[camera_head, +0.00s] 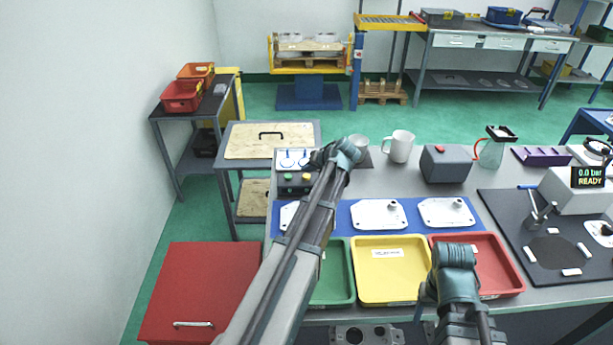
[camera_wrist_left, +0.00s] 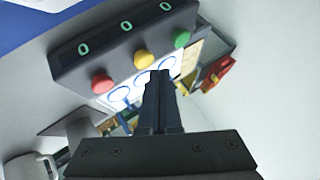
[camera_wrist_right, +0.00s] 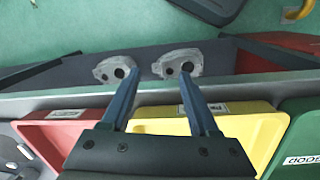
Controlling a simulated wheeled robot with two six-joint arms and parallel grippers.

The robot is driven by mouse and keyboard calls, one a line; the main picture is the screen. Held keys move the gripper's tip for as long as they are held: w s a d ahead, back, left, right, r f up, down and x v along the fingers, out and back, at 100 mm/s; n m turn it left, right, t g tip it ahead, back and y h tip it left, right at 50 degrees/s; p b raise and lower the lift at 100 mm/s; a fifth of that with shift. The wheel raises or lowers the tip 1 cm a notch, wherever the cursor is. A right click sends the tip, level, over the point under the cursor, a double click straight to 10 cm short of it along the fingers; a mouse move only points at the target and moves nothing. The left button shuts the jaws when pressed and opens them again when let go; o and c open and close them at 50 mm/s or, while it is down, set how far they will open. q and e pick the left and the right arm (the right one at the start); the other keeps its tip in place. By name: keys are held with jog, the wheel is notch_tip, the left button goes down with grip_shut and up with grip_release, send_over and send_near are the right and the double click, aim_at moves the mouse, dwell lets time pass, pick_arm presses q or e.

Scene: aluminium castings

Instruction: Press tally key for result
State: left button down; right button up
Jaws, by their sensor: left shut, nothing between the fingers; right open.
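The tally box (camera_head: 281,188) stands at the table's back left corner. In the left wrist view its dark body (camera_wrist_left: 72,66) bears a red key (camera_wrist_left: 102,82), a yellow key (camera_wrist_left: 144,60) and a green key (camera_wrist_left: 181,38), each by a display reading 0. My left gripper (camera_wrist_left: 161,74) is shut and empty, its tips near the yellow key; I cannot tell whether they touch. In the head view my left arm hides part of the box. My right gripper (camera_wrist_right: 158,72) is open and empty above the table's front edge.
Green (camera_head: 338,290), yellow (camera_head: 393,297) and red (camera_head: 505,285) trays line the front. White castings lie on the blue mat (camera_head: 345,218) behind. Two grey castings (camera_wrist_right: 117,70) (camera_wrist_right: 178,63) lie past the front edge. A mug (camera_head: 400,146) and grey box (camera_head: 446,164) stand behind.

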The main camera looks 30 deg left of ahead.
aim_at(308, 177)
pick_arm(q)
jog(key=shift+f, duration=0.1)
dwell(0.3)
jog(key=shift+f+b, duration=0.3)
jog(key=shift+b, duration=0.15)
jog(key=shift+f+b, duration=0.5)
dwell(0.6)
jog(key=shift+r, duration=0.1)
jog(key=shift+r+p, duration=0.85)
jog(key=shift+p, duration=0.1)
notch_tip(308, 177, up, 5)
jog(key=p, duration=0.5)
